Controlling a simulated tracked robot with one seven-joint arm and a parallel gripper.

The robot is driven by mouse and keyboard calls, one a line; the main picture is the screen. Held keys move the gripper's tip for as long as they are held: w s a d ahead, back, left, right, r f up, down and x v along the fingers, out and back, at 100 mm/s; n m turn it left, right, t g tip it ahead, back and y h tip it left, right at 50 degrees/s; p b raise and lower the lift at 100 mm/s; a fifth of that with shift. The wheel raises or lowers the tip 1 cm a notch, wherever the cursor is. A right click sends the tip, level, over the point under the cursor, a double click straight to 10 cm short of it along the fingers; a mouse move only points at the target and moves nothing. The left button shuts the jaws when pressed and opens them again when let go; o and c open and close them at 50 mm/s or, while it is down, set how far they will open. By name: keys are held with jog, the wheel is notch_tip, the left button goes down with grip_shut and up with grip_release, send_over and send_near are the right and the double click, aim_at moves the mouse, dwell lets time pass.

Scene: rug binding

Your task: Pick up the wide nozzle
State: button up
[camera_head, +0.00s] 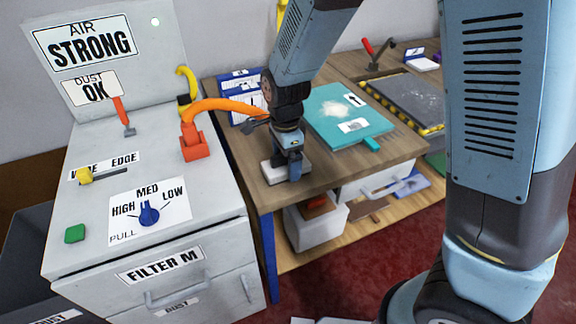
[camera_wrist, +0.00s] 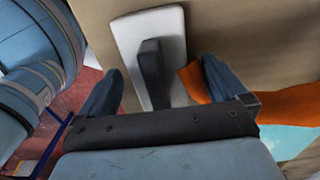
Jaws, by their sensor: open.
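A pale flat piece with a dark upright stem, which looks like the wide nozzle (camera_wrist: 173,36), lies on the wooden table in the wrist view. In the head view its pale base (camera_head: 268,171) shows at the table's near left part, under my gripper (camera_head: 287,160). My gripper is open, pointing down. In the wrist view the dark stem stands between the fingers of my gripper (camera_wrist: 158,88). I cannot tell whether either finger touches it. In the head view the fingers hide part of the piece.
An orange hose (camera_head: 228,104) arches from the grey cabinet (camera_head: 75,205) to beside my gripper; it shows close to the right finger in the wrist view (camera_wrist: 288,106). A teal board (camera_head: 345,112) lies behind right on the table (camera_head: 400,150). A dark yellow-edged tray (camera_head: 400,98) stands further right.

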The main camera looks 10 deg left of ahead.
jog(key=shift+f, duration=0.1)
jog(key=c, duration=1.4)
